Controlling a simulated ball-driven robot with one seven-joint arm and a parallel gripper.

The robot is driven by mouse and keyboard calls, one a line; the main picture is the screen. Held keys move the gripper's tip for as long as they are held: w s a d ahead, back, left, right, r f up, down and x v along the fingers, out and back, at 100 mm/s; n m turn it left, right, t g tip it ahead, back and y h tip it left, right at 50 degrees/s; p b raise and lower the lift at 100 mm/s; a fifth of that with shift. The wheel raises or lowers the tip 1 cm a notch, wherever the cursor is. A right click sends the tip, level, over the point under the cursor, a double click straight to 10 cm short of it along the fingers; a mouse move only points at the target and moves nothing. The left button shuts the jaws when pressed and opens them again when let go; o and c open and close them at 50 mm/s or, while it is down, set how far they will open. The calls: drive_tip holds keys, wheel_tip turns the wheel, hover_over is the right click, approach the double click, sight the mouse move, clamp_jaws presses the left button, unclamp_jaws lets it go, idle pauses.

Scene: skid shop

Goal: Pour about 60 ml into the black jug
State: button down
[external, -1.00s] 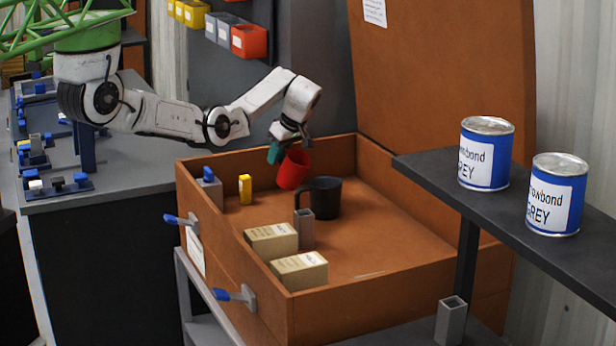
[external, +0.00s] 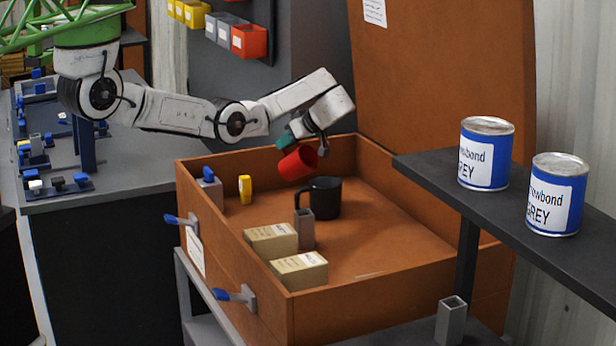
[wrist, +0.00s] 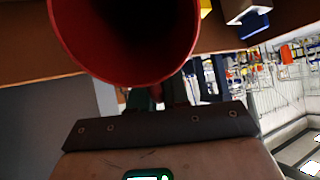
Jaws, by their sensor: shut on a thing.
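The black jug (external: 326,199) stands upright on the floor of the brown open box, its handle to the left. My gripper (external: 303,146) is shut on a red cup (external: 297,164) and holds it above and slightly left of the jug, apart from it.
The brown box (external: 340,279) also holds a grey square tube (external: 305,230) close to the jug, two cartons (external: 299,270) and a yellow item (external: 245,189). A dark shelf (external: 480,203) with two blue-and-white cans (external: 486,153) stands at the right. The box's right floor is clear.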

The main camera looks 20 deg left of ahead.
drive_tip(key=shift+d+r, duration=0.15)
drive_tip(key=shift+r, duration=0.1)
drive_tip(key=shift+s+d+r+y+b, duration=0.1)
drive_tip(key=shift+d+r+y+b, duration=0.1)
drive_tip(key=shift+y+b, duration=0.5)
drive_tip(key=shift+d+r+t+b, duration=0.15)
drive_tip(key=shift+t+b, duration=0.15)
drive_tip(key=shift+b, duration=0.15)
drive_tip(key=shift+s+d+r+y+b, duration=0.1)
drive_tip(key=shift+d+r+y+b, duration=0.05)
drive_tip(key=shift+r+y+b, duration=0.25)
drive_tip(key=shift+s+d+r+t+y+b, duration=0.25)
drive_tip(key=shift+d+r+y+b, duration=0.45)
drive_tip(key=shift+b, duration=0.95)
drive_tip(key=shift+s+d+y+b, duration=0.15)
drive_tip(key=shift+d+y+b, duration=0.35)
drive_tip(key=shift+b, duration=0.8)
